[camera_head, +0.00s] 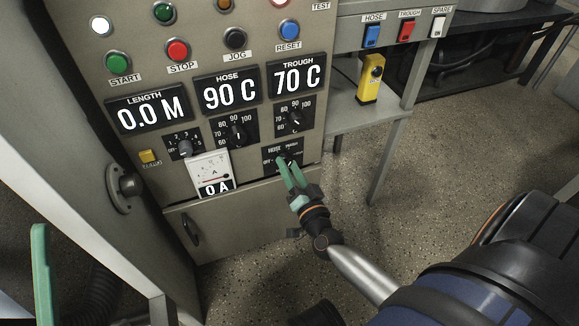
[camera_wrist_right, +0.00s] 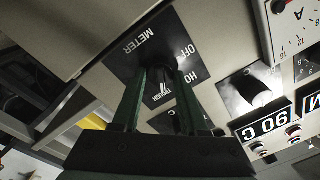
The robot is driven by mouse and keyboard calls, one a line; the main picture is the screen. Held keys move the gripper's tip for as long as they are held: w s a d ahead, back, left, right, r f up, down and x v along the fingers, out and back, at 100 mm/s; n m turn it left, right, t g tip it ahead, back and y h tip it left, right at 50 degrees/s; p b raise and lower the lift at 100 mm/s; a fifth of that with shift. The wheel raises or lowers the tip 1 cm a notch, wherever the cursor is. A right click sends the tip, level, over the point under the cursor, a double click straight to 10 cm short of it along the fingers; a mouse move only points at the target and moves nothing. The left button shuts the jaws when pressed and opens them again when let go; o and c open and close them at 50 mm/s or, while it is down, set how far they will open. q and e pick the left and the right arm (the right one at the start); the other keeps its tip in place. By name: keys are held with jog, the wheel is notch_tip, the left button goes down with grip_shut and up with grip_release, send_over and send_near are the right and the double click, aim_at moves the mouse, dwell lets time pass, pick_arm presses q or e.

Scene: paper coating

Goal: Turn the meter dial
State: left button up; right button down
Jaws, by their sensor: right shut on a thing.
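The meter dial (camera_head: 282,160) is a black knob on a black plate, low on the right of the grey control panel. In the right wrist view the dial (camera_wrist_right: 159,88) sits between my fingers, on a plate with the words METER, OFF, TROUGH and part of HOSE. My right gripper (camera_head: 289,171) has green fingers shut on the dial, one on each side; they hide part of the knob and its pointer. A green finger of my left gripper (camera_head: 41,275) shows at the lower left edge; its opening cannot be told.
An ammeter (camera_head: 209,174) reading 0 A is left of the dial. Trough (camera_head: 295,117), hose (camera_head: 237,135) and length knobs (camera_head: 186,147) sit above it. Displays read 0.0 M, 90 C and 70 C. A yellow device (camera_head: 370,85) stands on the shelf at right.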

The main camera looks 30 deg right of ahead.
dwell(0.5)
jog(key=shift+c, duration=2.2)
grip_release()
jog(key=p+v, duration=0.2)
jog(key=v, duration=0.5)
jog(key=shift+s, duration=0.3)
jog(key=shift+w, duration=0.1)
